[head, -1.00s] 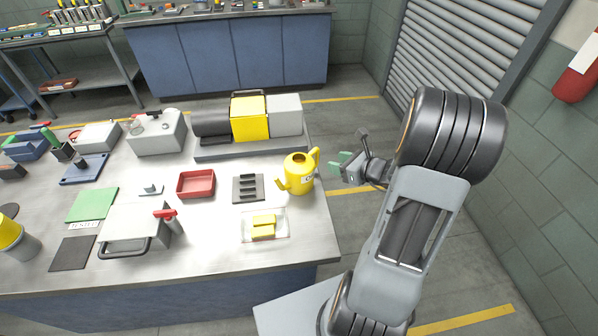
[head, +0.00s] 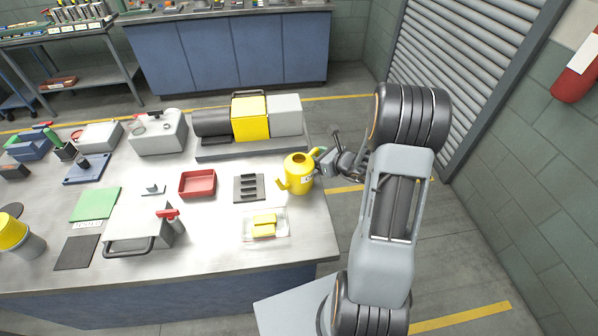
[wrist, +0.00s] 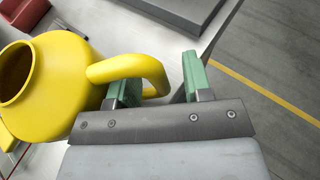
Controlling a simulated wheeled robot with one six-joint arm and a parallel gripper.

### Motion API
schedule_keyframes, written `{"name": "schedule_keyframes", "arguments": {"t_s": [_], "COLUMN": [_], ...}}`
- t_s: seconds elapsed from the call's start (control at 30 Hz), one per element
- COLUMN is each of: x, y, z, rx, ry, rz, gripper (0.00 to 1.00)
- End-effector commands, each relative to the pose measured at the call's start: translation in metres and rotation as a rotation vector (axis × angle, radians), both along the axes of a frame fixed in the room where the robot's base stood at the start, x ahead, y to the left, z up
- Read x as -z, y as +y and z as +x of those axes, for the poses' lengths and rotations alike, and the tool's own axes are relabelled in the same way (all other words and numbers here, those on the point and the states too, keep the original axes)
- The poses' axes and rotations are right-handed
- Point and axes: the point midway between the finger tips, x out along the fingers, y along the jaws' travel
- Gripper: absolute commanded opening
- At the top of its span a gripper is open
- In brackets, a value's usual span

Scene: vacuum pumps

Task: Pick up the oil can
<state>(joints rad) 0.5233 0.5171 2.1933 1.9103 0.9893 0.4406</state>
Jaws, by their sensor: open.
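The yellow oil can (head: 298,174) stands upright near the right edge of the workbench in the head view. It also fills the left of the wrist view (wrist: 52,82), with its round open top at the far left. Its curved handle (wrist: 135,68) reaches between the two green fingers of my gripper (wrist: 157,82). The gripper is open. One finger lies inside the handle's loop, partly hidden by it, and the other is clear of the handle on the right. In the head view the gripper (head: 318,163) is at the can's right side, its fingertips mostly hidden.
A vacuum pump (head: 250,120) with a yellow middle stands behind the can on a grey base. A dark slotted block (head: 248,188), a red tray (head: 197,183) and a clear tray with yellow pieces (head: 264,225) lie to the left. Free floor is to the right.

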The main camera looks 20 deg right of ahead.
Motion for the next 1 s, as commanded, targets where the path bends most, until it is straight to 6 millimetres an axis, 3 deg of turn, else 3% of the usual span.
{"name": "schedule_keyframes", "arguments": {"t_s": [0.13,0.6,1.0], "x": [0.0001,-0.0001,-0.001], "y": [-0.0003,-0.0003,-0.0004], "z": [-0.0001,-0.0003,0.0001], "rx": [0.0,0.0,0.001], "ry": [0.0,0.0,-0.002], "rz": [0.0,0.0,0.001], "gripper": [0.46,0.01,0.0]}}
